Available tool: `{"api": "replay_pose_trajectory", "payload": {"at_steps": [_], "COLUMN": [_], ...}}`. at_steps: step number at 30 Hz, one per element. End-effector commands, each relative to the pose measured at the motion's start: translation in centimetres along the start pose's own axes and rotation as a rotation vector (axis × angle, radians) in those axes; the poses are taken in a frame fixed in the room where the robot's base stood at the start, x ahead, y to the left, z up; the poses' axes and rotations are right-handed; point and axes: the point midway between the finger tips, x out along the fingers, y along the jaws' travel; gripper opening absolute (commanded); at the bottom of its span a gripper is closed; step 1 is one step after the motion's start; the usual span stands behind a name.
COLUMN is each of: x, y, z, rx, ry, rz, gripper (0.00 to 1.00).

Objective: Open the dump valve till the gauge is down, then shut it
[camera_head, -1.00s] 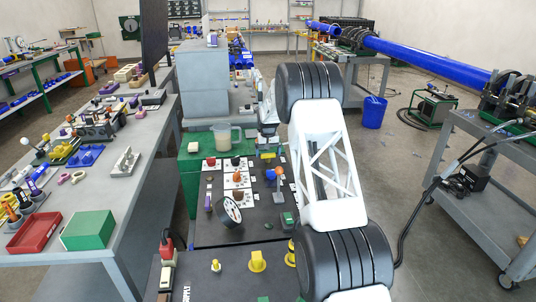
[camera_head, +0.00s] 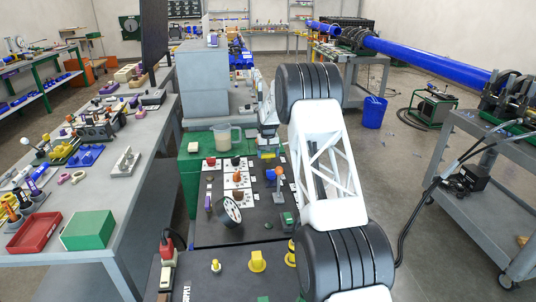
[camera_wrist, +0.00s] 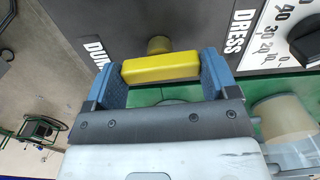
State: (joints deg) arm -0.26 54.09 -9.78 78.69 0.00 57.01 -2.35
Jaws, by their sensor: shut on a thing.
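My gripper (camera_wrist: 163,80) is shut on a yellow bar handle (camera_wrist: 162,68), with one blue finger at each end of it. The handle sits on a short brass stem (camera_wrist: 159,45) at a dark panel. A label starting "DU", partly hidden by a finger, is on the left, and "DRESS" on the right. In the head view, my gripper (camera_head: 268,152) is small at the far end of the cart, partly hidden by my arm. A round white-faced gauge (camera_head: 230,211) with a black rim stands tilted on the cart's dark top. Its reading is too small to read.
A black knob (camera_wrist: 308,42) on a numbered white dial is right in the wrist view. A jug (camera_head: 223,138) of beige liquid stands on the green box (camera_head: 190,170), close to my gripper. Knobs on white plates (camera_head: 237,179) and other yellow handles (camera_head: 257,261) stand up from the cart.

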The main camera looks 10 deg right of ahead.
Motion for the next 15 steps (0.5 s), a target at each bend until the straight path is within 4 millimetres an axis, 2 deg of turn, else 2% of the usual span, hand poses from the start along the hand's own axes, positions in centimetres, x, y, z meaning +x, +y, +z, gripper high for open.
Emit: {"api": "replay_pose_trajectory", "payload": {"at_steps": [13, 14, 15], "x": [-0.02, -0.02, -0.02], "y": [0.0, 0.0, 0.0], "z": [-0.02, -0.02, -0.02], "rx": [-0.049, -0.049, -0.049], "ry": [0.0, 0.0, 0.0], "rz": [0.0, 0.0, 0.0], "gripper": [0.56, 0.83, 0.89]}}
